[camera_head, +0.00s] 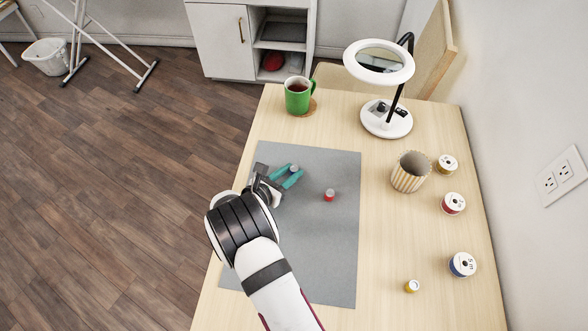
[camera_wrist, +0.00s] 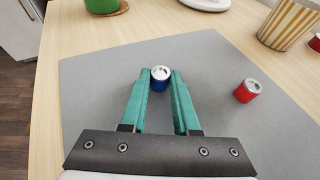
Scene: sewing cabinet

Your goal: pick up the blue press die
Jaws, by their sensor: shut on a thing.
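The blue press die (camera_wrist: 159,80) is a small cylinder with a silver top. It is between the teal fingertips of my gripper (camera_wrist: 160,82) in the wrist view, at the upper part of the grey mat (camera_wrist: 220,135). My gripper (camera_head: 291,175) is shut on it. In the head view only the silver top of the die (camera_head: 294,168) shows clearly between the fingers. I cannot tell whether the die touches the mat.
A red die (camera_head: 329,195) stands on the mat to the right, and a yellow die (camera_head: 411,286) on the bare wood. A green mug (camera_head: 298,95), a ring lamp (camera_head: 386,118), a striped cup (camera_head: 410,172) and several thread spools (camera_head: 462,264) stand farther out. The mat's lower part is clear.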

